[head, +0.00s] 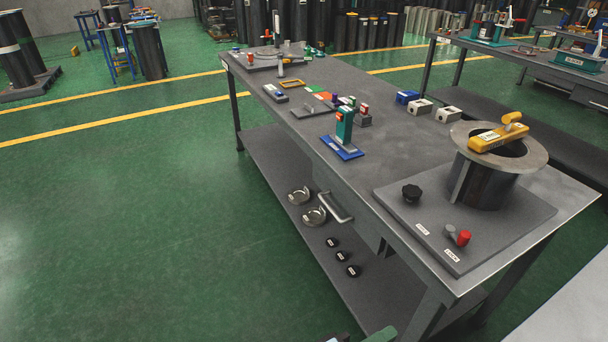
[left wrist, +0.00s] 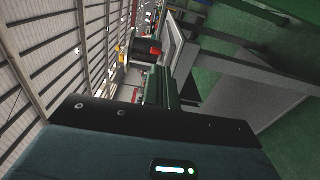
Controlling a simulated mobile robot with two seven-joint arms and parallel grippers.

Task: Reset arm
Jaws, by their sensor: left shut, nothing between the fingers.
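My left gripper (left wrist: 158,88) is shut and empty in the left wrist view, pointing away from the camera with the table's side beyond it. In the head view only a green edge of my left arm or gripper (head: 382,335) shows at the bottom. It is low, in front of the near end of the long grey workbench (head: 400,150) and apart from the things on it. My right gripper is in neither view.
A flanged cylinder (head: 484,185) with a yellow handled piece (head: 499,136) on top stands at the bench's near end. A black knob (head: 411,193) and red knob (head: 463,237) are beside it. Lower shelf (head: 270,165) holds metal rings and black knobs. Green floor (head: 130,220) is clear at left.

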